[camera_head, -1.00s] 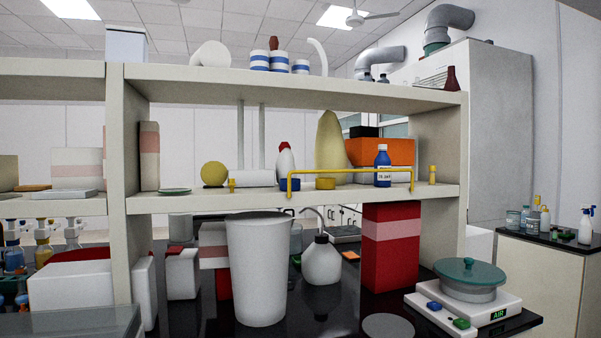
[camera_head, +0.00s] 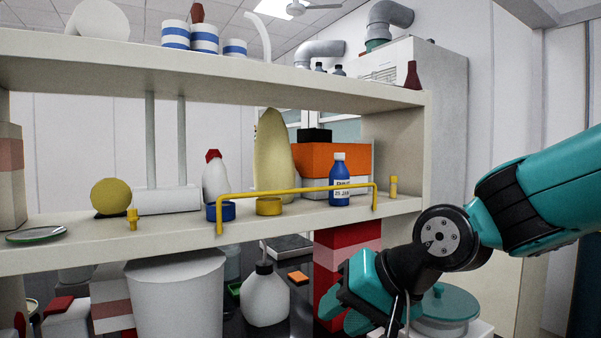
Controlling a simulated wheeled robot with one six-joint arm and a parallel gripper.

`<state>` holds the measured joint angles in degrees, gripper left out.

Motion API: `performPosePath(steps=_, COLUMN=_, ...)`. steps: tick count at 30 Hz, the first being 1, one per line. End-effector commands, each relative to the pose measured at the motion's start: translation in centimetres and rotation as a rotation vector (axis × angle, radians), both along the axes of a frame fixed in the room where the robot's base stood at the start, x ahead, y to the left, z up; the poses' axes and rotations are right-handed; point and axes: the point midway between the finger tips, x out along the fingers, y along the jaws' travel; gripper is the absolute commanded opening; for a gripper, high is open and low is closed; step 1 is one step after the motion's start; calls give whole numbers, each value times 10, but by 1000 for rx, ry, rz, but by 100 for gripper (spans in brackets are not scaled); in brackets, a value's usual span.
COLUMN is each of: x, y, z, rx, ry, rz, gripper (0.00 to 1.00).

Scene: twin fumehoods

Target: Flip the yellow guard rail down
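The yellow guard rail (camera_head: 300,190) stands upright along the front edge of the middle shelf (camera_head: 100,242). Its long bar runs level across the front of a blue bottle (camera_head: 340,190) and low blue and yellow round pieces. Yellow posts stand on the shelf on either side of it. My teal and black arm enters from the right. Its end, with my gripper (camera_head: 398,308), hangs below the shelf at the lower right, in front of the red box. It is well below the rail's right end and apart from it. The fingers are partly cut off, so their opening is unclear.
A white bucket (camera_head: 178,295) and a white round bottle (camera_head: 265,297) stand below the shelf. A red box (camera_head: 335,240) and a teal-lidded pot (camera_head: 447,303) are close to my arm. An upper shelf (camera_head: 200,72) runs above. The space in front of the rail is clear.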

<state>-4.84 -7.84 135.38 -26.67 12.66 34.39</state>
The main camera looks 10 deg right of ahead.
Motion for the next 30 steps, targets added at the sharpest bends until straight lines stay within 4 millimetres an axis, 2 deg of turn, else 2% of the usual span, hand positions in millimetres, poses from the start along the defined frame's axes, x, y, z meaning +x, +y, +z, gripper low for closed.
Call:
performPosePath(steps=1, x=38, y=-12, z=44, rx=116, ry=-39, rz=-161, gripper=37)
performPosePath(steps=3, x=81, y=-30, z=81, rx=293, ry=-96, rz=-352, gripper=37)
performPosePath(steps=6, x=124, y=-56, z=123, rx=516, ry=-166, rz=-542, gripper=37)
performPosePath(steps=9, x=147, y=-76, z=149, rx=669, ry=-211, rz=-644, gripper=37)
performPosePath(steps=12, x=159, y=-84, z=158, rx=738, ry=-230, rz=-682, gripper=37)
performPosePath(steps=17, x=179, y=-79, z=155, rx=749, ry=-230, rz=-688, gripper=37)
performPosePath(steps=30, x=271, y=-50, z=137, rx=745, ry=-231, rz=-688, gripper=37)
